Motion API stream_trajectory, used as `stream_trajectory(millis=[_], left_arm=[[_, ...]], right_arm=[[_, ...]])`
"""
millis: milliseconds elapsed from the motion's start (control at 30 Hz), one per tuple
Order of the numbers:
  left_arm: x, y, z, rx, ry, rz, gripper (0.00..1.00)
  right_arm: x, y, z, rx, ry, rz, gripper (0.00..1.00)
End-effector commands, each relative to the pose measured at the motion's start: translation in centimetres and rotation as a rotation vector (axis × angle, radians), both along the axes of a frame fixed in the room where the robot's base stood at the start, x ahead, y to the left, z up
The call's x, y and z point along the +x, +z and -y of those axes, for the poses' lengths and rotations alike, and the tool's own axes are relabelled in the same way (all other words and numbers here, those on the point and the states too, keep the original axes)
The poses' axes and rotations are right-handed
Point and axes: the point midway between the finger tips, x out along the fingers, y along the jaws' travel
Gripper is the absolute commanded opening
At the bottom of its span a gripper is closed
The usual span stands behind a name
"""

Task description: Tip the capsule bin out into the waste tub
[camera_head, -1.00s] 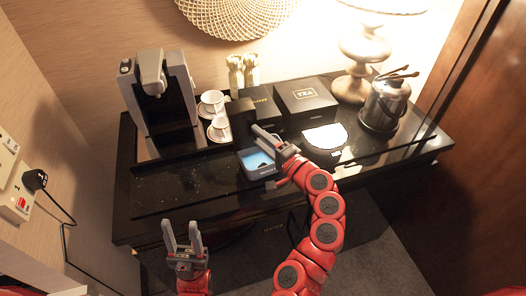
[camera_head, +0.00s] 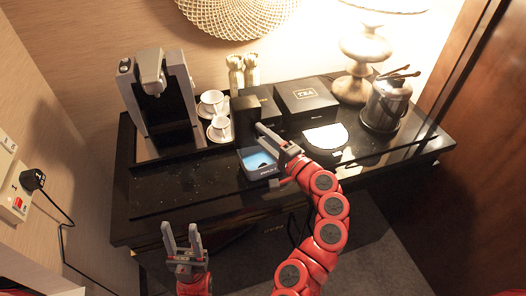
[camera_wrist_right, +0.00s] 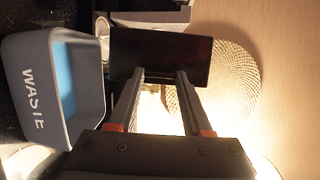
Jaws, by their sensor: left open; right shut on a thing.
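The capsule bin (camera_head: 246,117) is a small dark box. My right gripper (camera_head: 261,131) is shut on it and holds it just behind the waste tub. In the right wrist view the bin (camera_wrist_right: 160,57) spans the ends of both fingers; its inside is not visible. The waste tub (camera_head: 259,176) is grey with a blue inside and sits on the black counter, partly behind my right gripper. In the right wrist view the tub (camera_wrist_right: 38,95) shows its "WASTE" lettering, left of the bin. My left gripper (camera_head: 181,228) is open and empty in front of the counter.
A coffee machine (camera_head: 160,85) stands at the left, with white cups (camera_head: 219,128) beside it. Black boxes, including a tea box (camera_head: 305,98), stand behind my right gripper. A lamp (camera_head: 357,75) and an ice bucket (camera_head: 386,105) are at the right. The front left counter (camera_head: 180,195) is clear.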

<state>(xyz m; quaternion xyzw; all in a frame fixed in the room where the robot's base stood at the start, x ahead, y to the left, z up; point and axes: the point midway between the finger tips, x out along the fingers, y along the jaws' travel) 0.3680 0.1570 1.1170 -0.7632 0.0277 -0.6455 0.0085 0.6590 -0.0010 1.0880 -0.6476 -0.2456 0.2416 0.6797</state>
Motion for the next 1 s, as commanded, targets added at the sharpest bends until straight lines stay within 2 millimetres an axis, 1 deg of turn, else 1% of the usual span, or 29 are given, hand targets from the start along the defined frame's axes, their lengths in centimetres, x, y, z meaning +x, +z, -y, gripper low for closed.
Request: stream_trajectory(millis=[1000], left_arm=[[0.0, -1.2, 0.0, 0.0, 0.0, 0.0, 0.5]], right_arm=[[0.3, 0.0, 0.8, 0.108, -0.001, -0.034, 0.0]])
